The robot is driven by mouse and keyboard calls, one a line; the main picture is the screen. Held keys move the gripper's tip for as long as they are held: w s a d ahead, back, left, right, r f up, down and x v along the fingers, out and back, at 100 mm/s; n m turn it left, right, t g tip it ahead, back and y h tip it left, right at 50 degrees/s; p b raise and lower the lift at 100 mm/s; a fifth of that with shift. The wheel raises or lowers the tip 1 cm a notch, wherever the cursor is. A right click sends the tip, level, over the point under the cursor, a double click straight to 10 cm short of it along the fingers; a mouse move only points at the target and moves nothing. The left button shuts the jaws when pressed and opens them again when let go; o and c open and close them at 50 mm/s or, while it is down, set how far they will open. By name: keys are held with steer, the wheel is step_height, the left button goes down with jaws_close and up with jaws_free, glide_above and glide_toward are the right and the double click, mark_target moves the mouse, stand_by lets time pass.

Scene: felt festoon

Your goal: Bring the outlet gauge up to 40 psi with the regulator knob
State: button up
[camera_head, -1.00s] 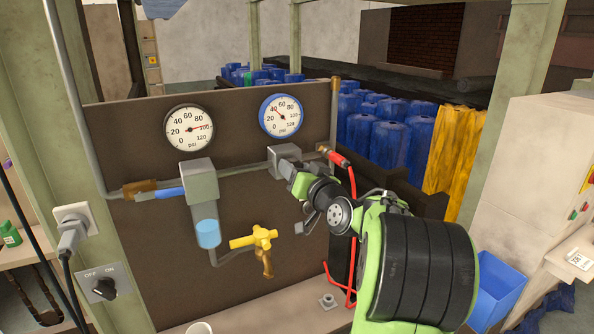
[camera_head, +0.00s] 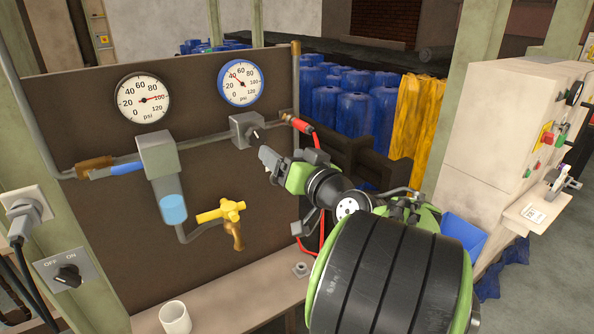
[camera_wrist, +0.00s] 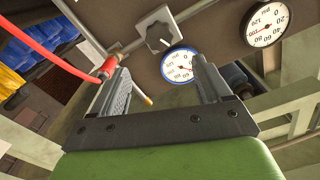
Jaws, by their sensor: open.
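The blue-rimmed gauge (camera_head: 240,84) is on the brown panel; its red needle points up-left, near the 40 mark, too small to read exactly. It also shows upside down in the wrist view (camera_wrist: 178,65). The grey regulator block (camera_head: 246,129) sits on the pipe below that gauge, with a short dark stem facing me.
A black-rimmed gauge (camera_head: 142,99) with its needle near 100 is at left. A red hose fitting (camera_head: 297,123) sits right of the regulator. A yellow valve (camera_head: 221,211) is below. A white cup (camera_head: 175,318) stands on the ledge. An OFF/ON switch (camera_head: 68,276) is at left.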

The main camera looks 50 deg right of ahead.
steer(key=v, duration=0.4)
steer(key=shift+s+a, duration=0.1)
steer(key=shift+s, duration=0.15)
steer(key=w+a+f+n+g+y+p, duration=0.2)
steer(key=a+f+n+g+y, duration=0.1)
steer(key=a, duration=0.6)
steer(key=w+a+f+n+g+y+p, duration=0.2)
steer(key=a+n+g+y, duration=0.1)
steer(key=a, duration=0.7)
steer(key=s+a+f+g+p, duration=0.1)
steer(key=s+a+g, duration=0.2)
steer(key=s, duration=0.4)
steer(key=s+a+f+n+g+h+p, duration=0.1)
steer(key=s+a+f+g+p, duration=0.1)
steer(key=s, duration=0.5)
steer(key=shift+a+g, duration=0.4)
steer(key=shift+a, duration=0.45)
steer(key=shift+s, duration=0.1)
